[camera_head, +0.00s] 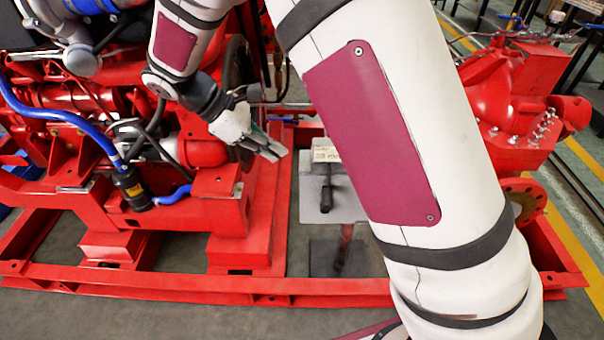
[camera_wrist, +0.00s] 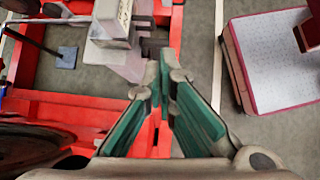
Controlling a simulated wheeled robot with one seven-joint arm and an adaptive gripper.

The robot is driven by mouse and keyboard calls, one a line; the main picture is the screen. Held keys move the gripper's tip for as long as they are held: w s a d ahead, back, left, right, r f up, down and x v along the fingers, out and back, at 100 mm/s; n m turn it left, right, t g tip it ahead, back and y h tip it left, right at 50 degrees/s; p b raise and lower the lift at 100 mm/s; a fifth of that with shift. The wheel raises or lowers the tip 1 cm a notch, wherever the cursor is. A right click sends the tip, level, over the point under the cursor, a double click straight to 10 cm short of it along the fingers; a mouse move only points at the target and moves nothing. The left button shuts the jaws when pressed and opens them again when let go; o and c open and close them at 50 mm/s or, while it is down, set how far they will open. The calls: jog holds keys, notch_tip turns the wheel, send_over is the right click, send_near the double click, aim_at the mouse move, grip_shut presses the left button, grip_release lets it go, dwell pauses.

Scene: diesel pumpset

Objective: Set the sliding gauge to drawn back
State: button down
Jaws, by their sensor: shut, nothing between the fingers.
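The sliding gauge appears to be the small device on a grey plate in the head view. It has a pale labelled block (camera_head: 325,155) and a dark bar (camera_head: 326,195) pointing toward the viewer. My gripper (camera_head: 283,153) is just left of the block, with its fingers shut and empty. In the wrist view, the labelled block (camera_wrist: 113,18) is at the top, and a dark piece (camera_wrist: 153,45) lies just beyond my fingertips (camera_wrist: 161,68). I cannot tell whether the fingertips touch it. My arm hides the right side of the plate in the head view.
The red engine and its base frame (camera_head: 180,275) fill the left. A red pump (camera_head: 510,100) stands at the right, behind my arm. The wrist view shows a pink-edged pale panel (camera_wrist: 275,60) at the right. Grey floor shows in front of the frame.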

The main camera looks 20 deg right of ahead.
jog(key=shift+n+h, duration=0.5)
jog(key=shift+n, duration=0.1)
jog(key=f, duration=0.1)
jog(key=w+a+f, duration=0.1)
jog(key=f, duration=0.1)
jog(key=a+f+b, duration=0.1)
jog(key=shift+w+f, duration=0.2)
jog(key=shift+w, duration=0.1)
jog(key=shift+d+r+b+x, duration=0.3)
jog(key=shift+b+x, duration=0.4)
jog(key=shift+x, duration=1.45)
jog(key=shift+d+r+b+x, duration=0.35)
jog(key=shift+b+x, duration=0.35)
jog(key=shift+x, duration=1.4)
jog(key=shift+d+r+b+x, duration=0.3)
jog(key=shift+b+x, duration=0.4)
jog(key=shift+x, duration=1.45)
jog(key=s+d+p, duration=0.2)
jog(key=d, duration=0.4)
jog(key=shift+s+d, duration=0.1)
jog(key=shift+d, duration=0.05)
